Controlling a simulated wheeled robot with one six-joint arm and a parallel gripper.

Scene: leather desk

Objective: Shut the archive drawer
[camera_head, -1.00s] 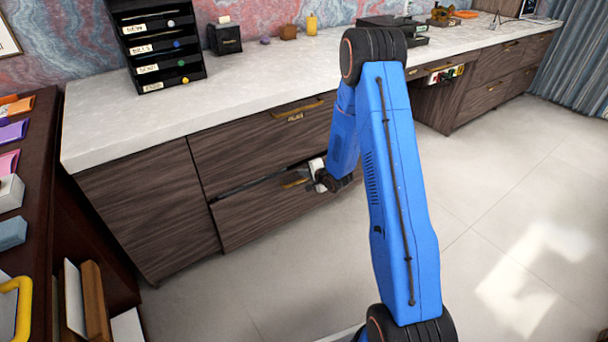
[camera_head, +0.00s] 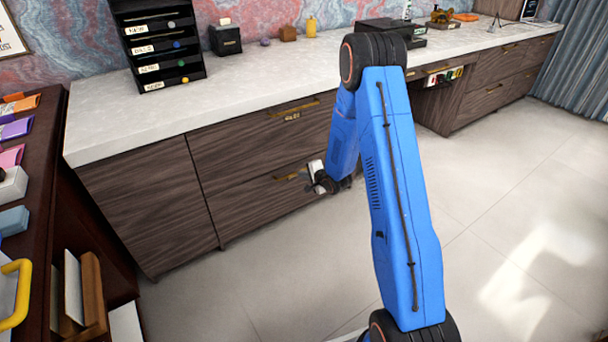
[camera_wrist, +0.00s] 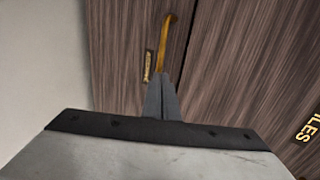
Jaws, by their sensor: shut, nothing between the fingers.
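The archive drawer (camera_head: 255,207) is the lower drawer of the dark wood cabinet. Its front looks flush with the cabinet, with only a thin seam along its top. Its brass handle (camera_head: 290,176) shows just left of my gripper (camera_head: 309,176). In the wrist view the handle (camera_wrist: 165,42) and a small brass label (camera_wrist: 148,66) lie just beyond the tips of my gripper (camera_wrist: 161,82). The fingers are together and empty, pointing at the drawer front. I cannot tell whether the tips touch it. My arm hides the drawer's right part.
The upper drawer (camera_head: 235,140), labelled FILES, is shut above. The pale countertop (camera_head: 120,115) holds a black letter tray rack (camera_head: 160,50) and small items. A dark shelf (camera_head: 45,190) stands at the left. The tiled floor (camera_head: 500,210) is clear at the right.

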